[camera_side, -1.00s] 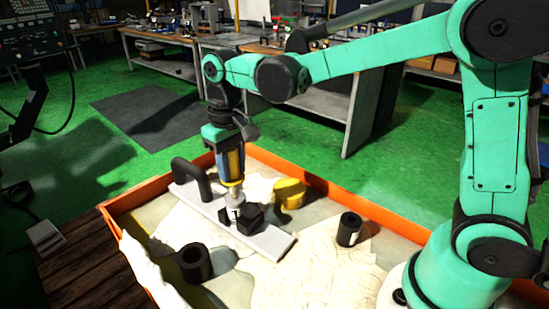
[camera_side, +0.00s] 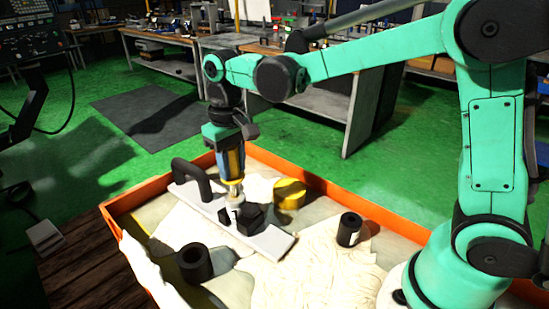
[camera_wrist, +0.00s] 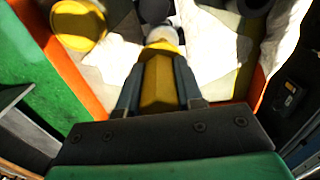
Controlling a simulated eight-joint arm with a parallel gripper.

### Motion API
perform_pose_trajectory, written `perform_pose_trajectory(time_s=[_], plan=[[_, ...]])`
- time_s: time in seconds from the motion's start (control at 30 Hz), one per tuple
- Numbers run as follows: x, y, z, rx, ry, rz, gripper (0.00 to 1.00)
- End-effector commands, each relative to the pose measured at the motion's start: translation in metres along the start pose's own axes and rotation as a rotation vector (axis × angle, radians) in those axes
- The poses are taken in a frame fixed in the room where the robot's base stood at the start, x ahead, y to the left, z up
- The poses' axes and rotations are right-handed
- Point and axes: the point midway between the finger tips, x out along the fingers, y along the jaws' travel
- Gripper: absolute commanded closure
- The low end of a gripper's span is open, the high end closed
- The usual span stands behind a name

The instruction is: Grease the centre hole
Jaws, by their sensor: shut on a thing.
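My gripper (camera_side: 231,172) points down over the tray and is shut on a yellow-handled tool with a pale tip (camera_side: 236,190). In the wrist view the yellow handle (camera_wrist: 158,88) lies between the two fingers, with its pale end (camera_wrist: 162,36) pointing away. The tip is just above or touching a small grey part marked 1 (camera_side: 234,212), beside a black block (camera_side: 254,219) on a long white plate (camera_side: 272,243); I cannot tell which. The centre hole is not visible. A yellow round tin (camera_side: 289,193) stands right of the tool.
An orange rim (camera_side: 330,187) bounds the cloth-covered tray.

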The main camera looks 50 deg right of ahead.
Motion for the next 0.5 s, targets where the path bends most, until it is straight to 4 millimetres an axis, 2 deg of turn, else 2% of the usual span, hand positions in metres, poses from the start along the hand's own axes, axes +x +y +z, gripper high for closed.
perform_pose_trajectory(time_s=[0.5], plan=[[-0.0007,-0.0082,0.008,0.001,0.001,0.002,1.0]])
